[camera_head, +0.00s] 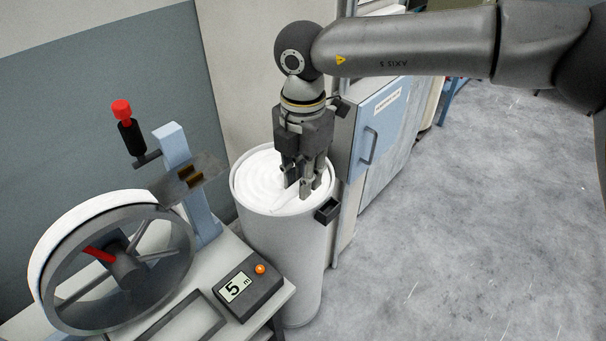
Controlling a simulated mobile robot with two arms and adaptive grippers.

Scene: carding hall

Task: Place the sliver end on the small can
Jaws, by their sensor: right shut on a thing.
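A tall white can (281,262) stands in the middle, filled nearly to the rim with coiled white sliver (262,174). My right gripper (303,190) points down over the right part of the can's mouth, its fingertips at the level of the coils. It is shut on what looks like the sliver end (289,208); white on white, its outline is hard to make out and the fingers hide part of it. I cannot tell whether this can is the small one; no second can shows. My left gripper is not in view.
A small dark box (327,210) sits at the can's right side. A blue-doored cabinet (377,125) stands behind. Floor at right is clear.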

